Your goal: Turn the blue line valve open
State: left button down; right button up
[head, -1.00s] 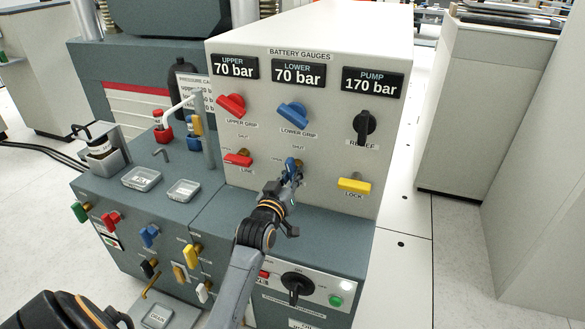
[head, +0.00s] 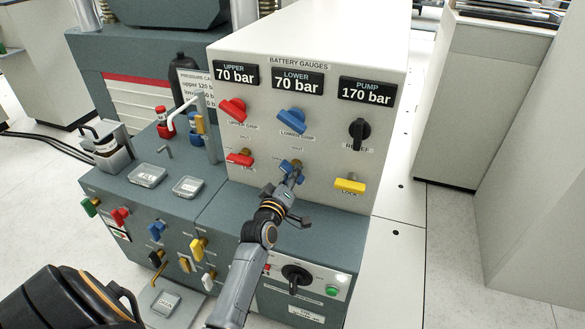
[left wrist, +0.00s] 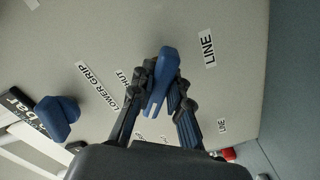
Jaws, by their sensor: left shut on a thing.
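The blue line valve (head: 286,166) sits on the lower part of the pale gauge panel, between the red line valve and the yellow lock valve. My left gripper (head: 293,176) is at it, with its fingers partly hiding the handle in the head view. In the left wrist view the blue handle (left wrist: 165,68) stands between the two dark fingers (left wrist: 163,98), which are shut on it. A "LINE" label shows beside the handle. My right gripper is out of view.
The red line valve (head: 240,159) and yellow lock valve (head: 350,186) flank it. Above are the blue lower grip valve (head: 291,120), red upper grip valve (head: 233,109) and black relief knob (head: 358,132). Gauges read 70, 70 and 170 bar. The bench ledge (head: 330,230) lies below.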

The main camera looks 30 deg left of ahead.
pick_arm(q)
jog(key=n+p, duration=0.2)
jog(key=n, duration=0.3)
jog(key=shift+r, duration=0.15)
jog(key=shift+n+p, duration=0.45)
jog(key=shift+n, duration=1.05)
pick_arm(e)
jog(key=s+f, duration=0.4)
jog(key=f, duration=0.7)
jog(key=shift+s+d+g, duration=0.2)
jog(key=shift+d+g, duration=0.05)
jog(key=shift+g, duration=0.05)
pick_arm(q)
jog(key=c, duration=1.3)
grip_release()
